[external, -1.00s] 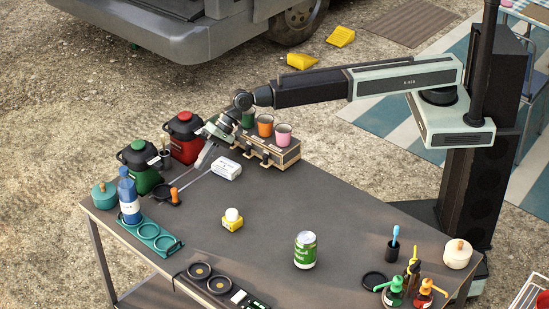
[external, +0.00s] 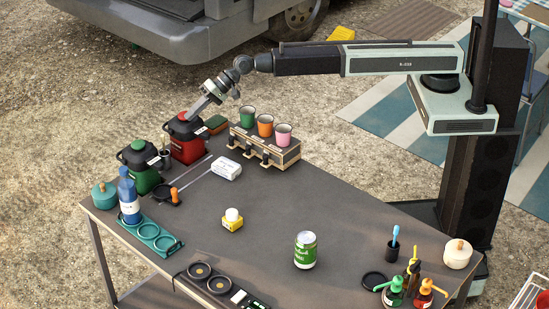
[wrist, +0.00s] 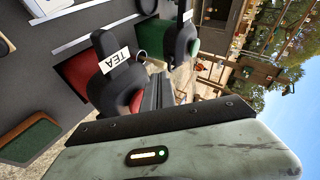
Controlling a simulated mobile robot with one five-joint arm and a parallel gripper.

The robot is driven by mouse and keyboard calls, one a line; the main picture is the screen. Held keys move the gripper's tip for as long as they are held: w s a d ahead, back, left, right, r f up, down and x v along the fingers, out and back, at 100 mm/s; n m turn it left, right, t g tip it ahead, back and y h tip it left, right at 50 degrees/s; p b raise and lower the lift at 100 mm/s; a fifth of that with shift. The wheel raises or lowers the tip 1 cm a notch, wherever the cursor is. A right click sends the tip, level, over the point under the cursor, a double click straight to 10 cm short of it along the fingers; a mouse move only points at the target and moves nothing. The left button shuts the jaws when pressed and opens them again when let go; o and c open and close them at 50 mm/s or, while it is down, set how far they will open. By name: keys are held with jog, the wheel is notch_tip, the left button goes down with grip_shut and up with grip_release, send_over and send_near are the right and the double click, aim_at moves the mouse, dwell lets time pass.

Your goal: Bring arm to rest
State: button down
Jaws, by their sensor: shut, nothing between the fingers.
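My gripper (external: 193,113) is shut and empty. In the external view it is raised at the far left end of the table, its tip in front of or just above the red canister (external: 187,140); I cannot tell whether they touch. My arm (external: 355,59) stretches out level from the column at the right. In the wrist view the pale gripper body fills the bottom, and the black lid with a TEA label (wrist: 115,62) stands close beyond it, over the red canister's side (wrist: 82,72).
A green canister (external: 143,168) stands beside the red one. A rack (external: 265,148) with green, orange and pink cups is to the right. A white box (external: 227,168), yellow item (external: 232,220) and green can (external: 305,250) stand on the table (external: 270,195). The table's middle is mostly clear.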

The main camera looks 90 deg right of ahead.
jog(key=shift+t+h, duration=0.3)
jog(key=shift+t, duration=0.2)
jog(key=d+r, duration=0.1)
jog(key=d, duration=0.3)
jog(key=w+d+r, duration=0.1)
jog(key=shift+w+d+r+p, duration=0.1)
jog(key=shift+d+r+p, duration=0.2)
jog(key=shift+d+p, duration=0.1)
jog(key=s+d+f+n+g+h+b, duration=0.2)
jog(key=s+d+f, duration=0.25)
jog(key=s, duration=0.35)
jog(key=s+d+f+n+g+h+b, duration=0.1)
jog(key=s+d+f+g+b, duration=0.15)
jog(key=s+f, duration=0.45)
jog(key=s+d+f+n+g+h+b, duration=0.1)
jog(key=s+d+f+n+h+b, duration=0.25)
jog(key=s, duration=0.55)
jog(key=s+a+n+g+y+p, duration=0.1)
jog(key=s+a+g+p, duration=0.1)
jog(key=s, duration=0.5)
jog(key=s+a+n+g+y+p, duration=0.1)
jog(key=s+a+g+y, duration=0.1)
jog(key=s, duration=0.6)
jog(key=shift+s+a+n+g+p, duration=0.25)
jog(key=shift+a+n+g+p, duration=0.1)
jog(key=shift+a+g, duration=0.5)
